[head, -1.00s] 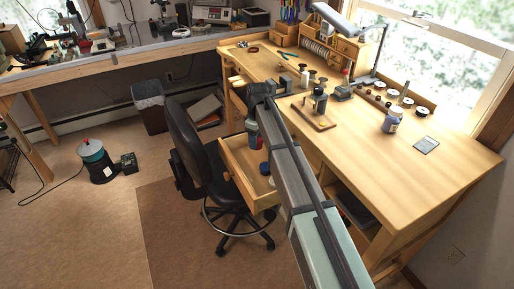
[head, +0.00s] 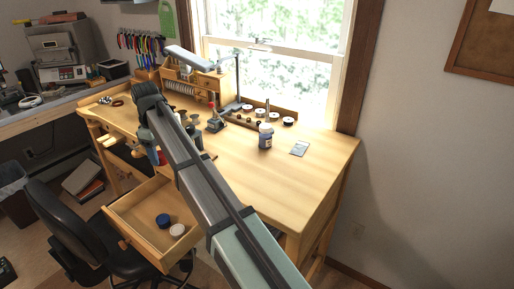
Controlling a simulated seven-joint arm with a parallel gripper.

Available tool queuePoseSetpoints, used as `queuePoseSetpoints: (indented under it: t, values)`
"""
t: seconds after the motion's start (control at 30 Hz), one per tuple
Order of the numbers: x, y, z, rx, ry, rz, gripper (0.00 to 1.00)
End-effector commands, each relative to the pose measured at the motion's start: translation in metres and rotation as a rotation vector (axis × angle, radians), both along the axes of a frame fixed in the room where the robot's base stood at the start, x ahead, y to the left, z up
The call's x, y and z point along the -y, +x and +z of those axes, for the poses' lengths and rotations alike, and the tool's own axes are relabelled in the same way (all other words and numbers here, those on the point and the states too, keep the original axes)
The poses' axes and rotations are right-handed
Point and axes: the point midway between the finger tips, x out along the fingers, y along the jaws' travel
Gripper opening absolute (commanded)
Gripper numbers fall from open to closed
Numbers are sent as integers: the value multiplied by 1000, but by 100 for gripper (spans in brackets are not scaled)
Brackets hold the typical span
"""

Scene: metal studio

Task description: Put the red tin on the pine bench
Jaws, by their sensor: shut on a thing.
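The pine bench (head: 310,170) stands by the window with a broad bare top at its right. My gripper (head: 157,153) points down at the bench's front edge, above the open drawer (head: 145,245). It is shut on the red tin (head: 161,158). Only a small red part of the tin shows below my wrist; my arm hides much of the jaws and the bench behind. The tin appears held up, clear of the drawer floor.
A blue lid or tin (head: 163,220) and a white one (head: 177,231) lie in the drawer. A black chair (head: 65,230) stands in front. The bench's right side is clear.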

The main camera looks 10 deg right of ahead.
Motion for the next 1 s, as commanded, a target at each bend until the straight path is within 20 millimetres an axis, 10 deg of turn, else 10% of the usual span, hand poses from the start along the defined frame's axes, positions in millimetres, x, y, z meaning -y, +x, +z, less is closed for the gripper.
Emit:
queuePoseSetpoints:
  t: [0.6, 1.0]
  values:
    - [229, -1, 50, 1, 0, 125, 25]
    - [308, -16, 62, 1, 0, 256, 25]
